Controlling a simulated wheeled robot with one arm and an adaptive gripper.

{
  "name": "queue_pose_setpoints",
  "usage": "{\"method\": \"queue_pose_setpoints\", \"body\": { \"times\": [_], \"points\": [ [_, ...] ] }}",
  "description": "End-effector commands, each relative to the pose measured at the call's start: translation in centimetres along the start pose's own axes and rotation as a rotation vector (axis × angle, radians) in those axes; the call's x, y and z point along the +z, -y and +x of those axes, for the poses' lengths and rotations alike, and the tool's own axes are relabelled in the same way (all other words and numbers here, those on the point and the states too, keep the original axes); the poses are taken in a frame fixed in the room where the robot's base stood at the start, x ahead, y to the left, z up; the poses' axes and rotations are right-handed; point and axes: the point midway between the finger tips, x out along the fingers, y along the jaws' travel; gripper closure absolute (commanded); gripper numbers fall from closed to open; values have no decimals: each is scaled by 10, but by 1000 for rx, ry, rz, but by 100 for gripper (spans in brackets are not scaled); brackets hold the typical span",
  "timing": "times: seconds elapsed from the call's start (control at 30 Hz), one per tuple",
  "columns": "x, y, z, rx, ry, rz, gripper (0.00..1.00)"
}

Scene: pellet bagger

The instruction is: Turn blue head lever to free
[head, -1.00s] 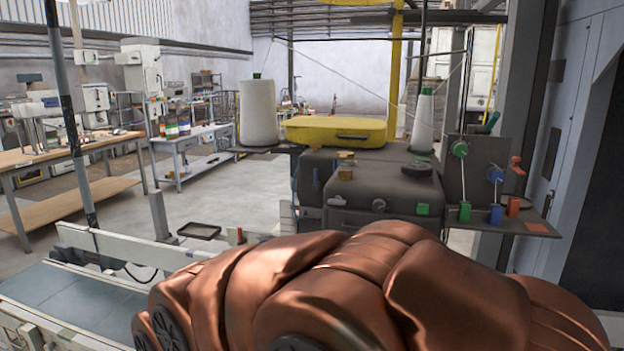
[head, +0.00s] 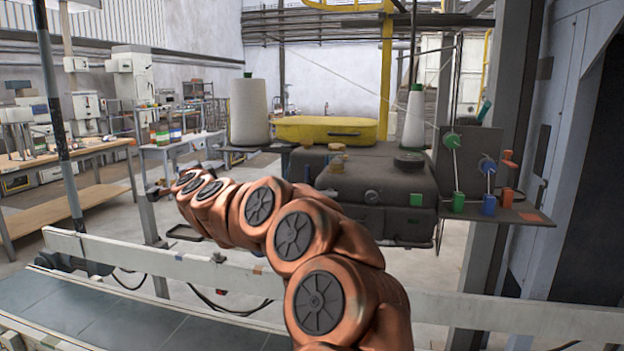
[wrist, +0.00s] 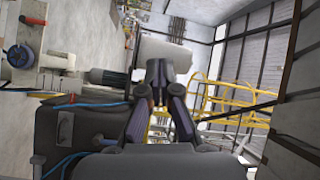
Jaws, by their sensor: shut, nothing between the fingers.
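The dark sewing head (head: 375,185) stands beyond the conveyor; it also shows in the wrist view (wrist: 75,125). My arm crosses in front of its left end, and the small blue lever there is hidden in the head view. A blue curved piece (wrist: 62,165) shows at the lower left of the wrist view; I cannot tell whether it is that lever. My gripper (wrist: 157,68) is shut and empty in the wrist view, apart from the head. In the head view my gripper (head: 158,192) is small, at the arm's far left end.
A white thread cone (head: 250,112) and a yellow case (head: 325,130) stand behind the head. At right are a blue tension disc (head: 487,166), a green one (head: 451,141) and coloured blocks. A pale rail (head: 180,262) and conveyor (head: 90,315) lie in front.

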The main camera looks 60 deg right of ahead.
Motion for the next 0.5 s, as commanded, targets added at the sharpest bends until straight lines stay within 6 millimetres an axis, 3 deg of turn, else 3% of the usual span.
{"method": "queue_pose_setpoints", "body": {
  "times": [0.03,0.2,0.3,0.4,0.5],
  "points": [
    [-40,-21,14,17,-119,52,100],
    [-160,-83,23,70,-478,180,100],
    [-206,-116,15,100,-631,220,100],
    [-236,-134,6,116,-732,245,100],
    [-250,-144,0,124,-781,256,100]
  ]
}}
